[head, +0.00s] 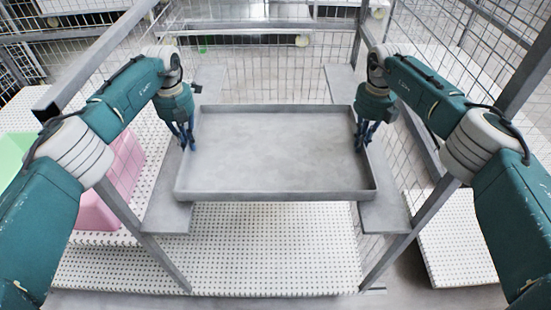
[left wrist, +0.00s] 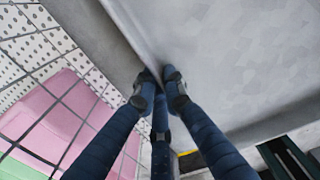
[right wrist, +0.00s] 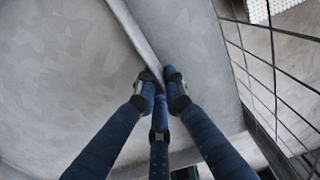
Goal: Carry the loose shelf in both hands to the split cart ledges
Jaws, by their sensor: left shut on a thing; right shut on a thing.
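The loose shelf (head: 275,155) is a grey metal tray with a low rim, roughly level between my arms in the head view. My left gripper (head: 189,146) is shut on its left rim; the left wrist view shows the fingers pinching that rim beside the shelf (left wrist: 235,50). My right gripper (head: 361,146) is shut on the right rim of the shelf (right wrist: 65,85). The split cart ledges, a left ledge (head: 167,217) and a right ledge (head: 386,217), show under the shelf's sides. Whether the shelf touches them cannot be told.
Wire mesh sides and grey posts (head: 412,230) frame the cart. A perforated white lower deck (head: 270,245) lies below. A pink bin (head: 125,175) and a green bin (head: 14,155) stand at the left. The shelf's tray is empty.

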